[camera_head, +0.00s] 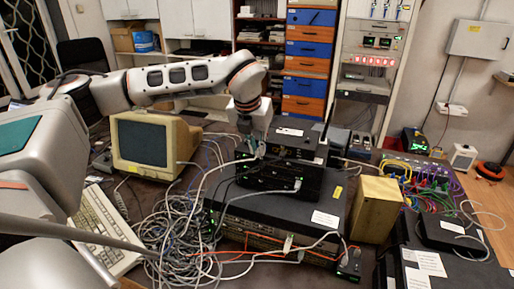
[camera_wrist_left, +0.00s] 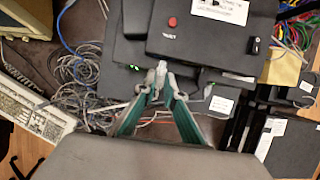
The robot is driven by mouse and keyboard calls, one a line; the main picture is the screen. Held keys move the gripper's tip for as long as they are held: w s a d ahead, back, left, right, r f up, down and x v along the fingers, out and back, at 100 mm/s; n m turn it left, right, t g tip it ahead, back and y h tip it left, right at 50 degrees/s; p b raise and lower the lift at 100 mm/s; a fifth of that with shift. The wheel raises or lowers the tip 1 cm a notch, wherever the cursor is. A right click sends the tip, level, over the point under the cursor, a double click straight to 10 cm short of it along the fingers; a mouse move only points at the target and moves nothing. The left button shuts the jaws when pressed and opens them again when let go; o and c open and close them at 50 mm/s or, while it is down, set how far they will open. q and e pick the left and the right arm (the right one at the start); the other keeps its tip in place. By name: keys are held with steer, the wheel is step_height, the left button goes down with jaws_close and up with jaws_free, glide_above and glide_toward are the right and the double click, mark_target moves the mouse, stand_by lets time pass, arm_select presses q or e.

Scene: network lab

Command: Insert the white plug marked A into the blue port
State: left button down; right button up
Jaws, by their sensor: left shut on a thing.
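My left gripper (camera_head: 254,150) hangs down over the stacked black network boxes in the head view. In the left wrist view, its green-sided fingers (camera_wrist_left: 160,92) are closed together on a small pale plug (camera_wrist_left: 160,70). The plug sits just in front of a black box (camera_wrist_left: 200,45) with a red button. I cannot read an A on the plug. I cannot make out a blue port in either view. Whether the plug touches the box is unclear. My right gripper is not in view.
Tangled grey cables (camera_head: 178,232) lie left of the boxes, near a beige monitor (camera_head: 146,145) and a keyboard (camera_head: 104,228). A wooden block (camera_head: 375,209) stands right of the stack. Bundled coloured cables (camera_head: 428,182) fill the right side. An antenna rises behind the upper box.

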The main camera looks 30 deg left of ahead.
arm_select(q)
steer(key=shift+w, duration=0.4)
stand_by(0.5)
steer(key=shift+a, duration=0.1)
stand_by(0.4)
steer(key=shift+w, duration=0.3)
stand_by(0.3)
steer(key=c, duration=2)
jaws_free()
steer(key=v, duration=1.2)
